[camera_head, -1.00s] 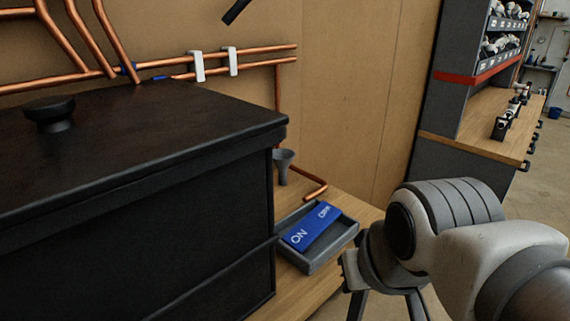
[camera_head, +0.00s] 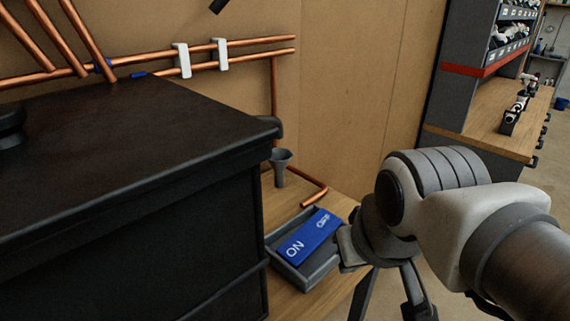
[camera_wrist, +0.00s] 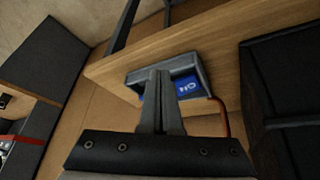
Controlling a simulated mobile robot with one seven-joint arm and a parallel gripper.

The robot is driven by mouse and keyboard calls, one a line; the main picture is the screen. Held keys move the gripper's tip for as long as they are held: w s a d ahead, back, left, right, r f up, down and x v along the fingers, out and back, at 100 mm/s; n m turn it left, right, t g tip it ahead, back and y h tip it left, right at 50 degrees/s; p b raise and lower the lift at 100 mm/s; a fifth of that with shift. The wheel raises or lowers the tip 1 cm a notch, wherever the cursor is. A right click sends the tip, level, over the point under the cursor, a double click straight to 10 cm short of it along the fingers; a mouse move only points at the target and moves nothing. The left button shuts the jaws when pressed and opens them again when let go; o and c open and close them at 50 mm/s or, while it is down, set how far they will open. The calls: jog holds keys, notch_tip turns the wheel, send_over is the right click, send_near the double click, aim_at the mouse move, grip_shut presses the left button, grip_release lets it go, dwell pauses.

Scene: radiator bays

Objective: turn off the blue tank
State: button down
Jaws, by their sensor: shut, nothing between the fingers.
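A blue rocker switch (camera_head: 306,238) marked ON and OFF sits in a grey open-topped housing (camera_head: 322,272) on a wooden shelf. ON is at its near-left end, OFF at its far-right end. My gripper (camera_head: 346,247) is shut and empty at the right side of the housing; I cannot tell whether it touches. In the wrist view my gripper's shut fingers (camera_wrist: 161,85) hide the middle of the switch. The ON end (camera_wrist: 186,87) shows to their right and a little blue to their left. No blue tank body is recognisable.
A large black box (camera_head: 130,190) stands left of the switch. Copper pipes (camera_head: 250,47) with white clips run along the wooden wall. A small grey funnel (camera_head: 280,165) stands behind the housing. A workbench (camera_head: 490,120) is at the right.

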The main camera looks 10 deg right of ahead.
aim_at(329, 219)
jog(key=w+a+r+n+g+h+p, duration=0.2)
jog(key=w+r+n+p, duration=0.4)
jog(key=w+r+p, duration=0.3)
notch_tip(329, 219, up, 3)
jog(key=shift+w+a+f+n+g, duration=0.1)
jog(key=shift+w+a+n+g, duration=0.35)
jog(key=shift+w+g, duration=0.7)
jog(key=shift+w, duration=0.1)
jog(key=f, duration=0.4)
jog(key=w+d+f, duration=0.1)
jog(key=f, duration=0.4)
jog(key=d+f, duration=0.1)
jog(key=f, duration=0.3)
jog(key=shift+w+d+f, duration=0.15)
jog(key=shift+w+f, duration=0.15)
jog(key=shift+w, duration=0.05)
jog(key=shift+w+d+f+b, duration=0.5)
jog(key=shift+d+f+b, duration=0.3)
jog(key=shift+f, duration=0.1)
jog(key=shift+s+a+r, duration=0.1)
